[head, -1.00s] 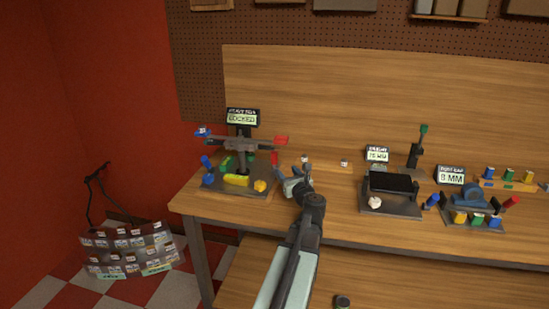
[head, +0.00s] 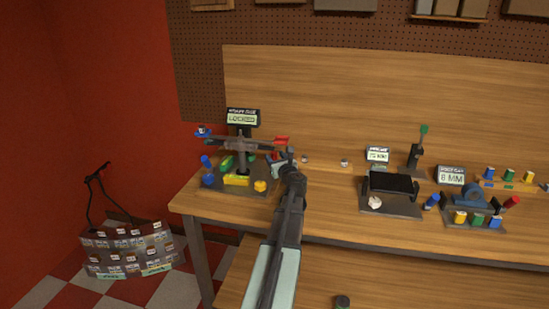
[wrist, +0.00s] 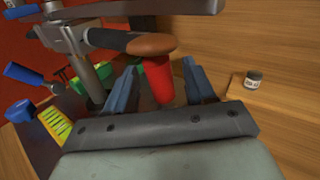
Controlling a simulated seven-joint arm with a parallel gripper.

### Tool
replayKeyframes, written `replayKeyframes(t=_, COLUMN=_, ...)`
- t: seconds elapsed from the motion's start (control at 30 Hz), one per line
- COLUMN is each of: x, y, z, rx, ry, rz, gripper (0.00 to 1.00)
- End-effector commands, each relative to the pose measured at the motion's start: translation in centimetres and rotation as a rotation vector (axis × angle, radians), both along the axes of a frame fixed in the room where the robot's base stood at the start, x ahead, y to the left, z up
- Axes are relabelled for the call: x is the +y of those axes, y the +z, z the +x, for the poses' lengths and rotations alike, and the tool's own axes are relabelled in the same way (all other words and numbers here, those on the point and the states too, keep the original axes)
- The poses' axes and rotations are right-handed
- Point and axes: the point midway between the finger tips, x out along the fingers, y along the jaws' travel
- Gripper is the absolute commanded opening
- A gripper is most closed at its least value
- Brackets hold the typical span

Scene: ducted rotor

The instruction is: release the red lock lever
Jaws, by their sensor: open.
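The red lock lever (wrist: 157,80) stands between the two blue-grey fingers of my gripper (wrist: 155,85) in the wrist view. The jaws are open, and a gap shows between the lever and the right finger. The lever's top sits under a brown-tipped dark arm of the rotor. The rotor's red tip (head: 281,140) is just above my gripper. The small display (head: 242,117) behind the rotor is too blurred to read surely.
Blue, green and yellow parts (head: 237,180) crowd the stand's base. A black device (head: 391,187) and a blue gauge (head: 472,196) stand farther right. The bench between is mostly clear.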

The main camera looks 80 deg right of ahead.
Motion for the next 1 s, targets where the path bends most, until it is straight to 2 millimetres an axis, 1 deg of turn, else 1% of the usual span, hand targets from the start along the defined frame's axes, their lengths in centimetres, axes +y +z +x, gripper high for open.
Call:
replayKeyframes(t=0.03, x=-0.53, y=-0.01, z=0.32, rx=0.0, ry=0.001, rz=0.0, gripper=0.54)
replayKeyframes(t=0.13, x=-0.91, y=0.0, z=0.63, rx=0.0, ry=0.001, rz=0.0, gripper=0.54)
replayKeyframes(t=0.5, x=-1.07, y=0.0, z=0.77, rx=0.0, ry=0.001, rz=0.0, gripper=0.54)
replayKeyframes(t=1.0, x=-1.07, y=0.0, z=0.76, rx=0.0, ry=0.0, rz=0.0, gripper=0.06)
